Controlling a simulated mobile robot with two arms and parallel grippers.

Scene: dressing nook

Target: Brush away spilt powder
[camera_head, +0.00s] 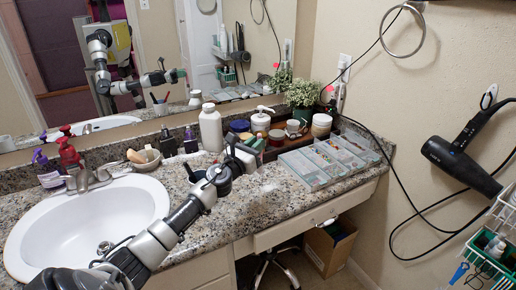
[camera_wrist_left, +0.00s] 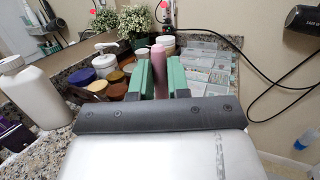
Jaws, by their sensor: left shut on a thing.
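My left arm reaches in from the lower left over the counter. Its gripper (camera_head: 246,150) is in front of the toiletries at the back in the head view. In the left wrist view the green fingers (camera_wrist_left: 160,78) are shut on a slim pink thing (camera_wrist_left: 157,56), which looks like a brush handle and stands up between them. Its lower end is hidden by the gripper. My right gripper is not in view.
A white sink (camera_head: 130,205) is on the left. A white bottle (camera_head: 211,130), jars, a plant (camera_head: 303,93) and a clear compartment organizer (camera_head: 305,170) line the back. A hair dryer (camera_head: 460,155) hangs on the right wall, its cord loose. The front counter strip is mostly clear.

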